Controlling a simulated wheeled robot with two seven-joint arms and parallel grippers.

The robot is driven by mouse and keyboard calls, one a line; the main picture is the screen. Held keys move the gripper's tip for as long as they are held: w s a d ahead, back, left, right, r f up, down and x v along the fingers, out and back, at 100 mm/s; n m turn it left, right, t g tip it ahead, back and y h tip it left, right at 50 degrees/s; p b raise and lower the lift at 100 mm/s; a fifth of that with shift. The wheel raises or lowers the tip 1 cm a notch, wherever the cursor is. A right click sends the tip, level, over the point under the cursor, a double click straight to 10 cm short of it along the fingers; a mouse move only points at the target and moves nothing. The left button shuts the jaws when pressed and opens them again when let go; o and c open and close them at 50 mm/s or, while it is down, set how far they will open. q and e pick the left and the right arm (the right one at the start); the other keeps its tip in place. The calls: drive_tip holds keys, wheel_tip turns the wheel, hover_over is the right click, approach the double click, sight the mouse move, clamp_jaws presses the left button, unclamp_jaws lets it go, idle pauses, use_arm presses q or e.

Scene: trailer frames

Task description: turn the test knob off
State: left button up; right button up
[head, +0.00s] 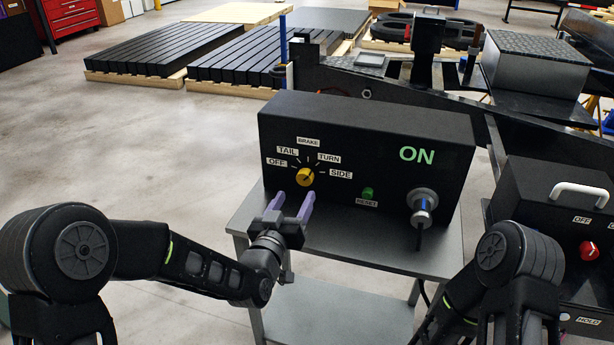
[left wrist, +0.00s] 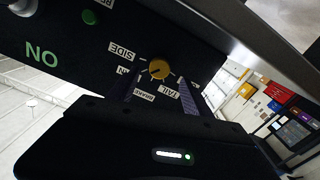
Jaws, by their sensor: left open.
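The yellow test knob (head: 306,176) is on the front of a black control box (head: 365,120), ringed by the labels OFF, TAIL, BRAKE, TURN and SIDE. Its dark mark seems to point up and right, toward TURN, but it is too small to be sure. My left gripper (head: 291,204) is open and empty, just below and in front of the knob, its purple fingers pointing up at the panel. In the left wrist view the knob (left wrist: 159,69) shows upside down between the fingertips, apart from them. My right arm shows at the right; its gripper is out of view.
The box stands on a grey metal cart (head: 340,244). To the right of the knob are a green RESET button (head: 367,193) and a plugged connector (head: 422,205). A second black box with a red knob (head: 588,250) stands at the far right. Open floor lies to the left.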

sight(304, 182)
use_arm(q)
drive_tip(key=shift+s, duration=0.1)
drive_tip(key=shift+x, duration=4)
drive_tip(key=shift+f, duration=0.1)
clamp_jaws()
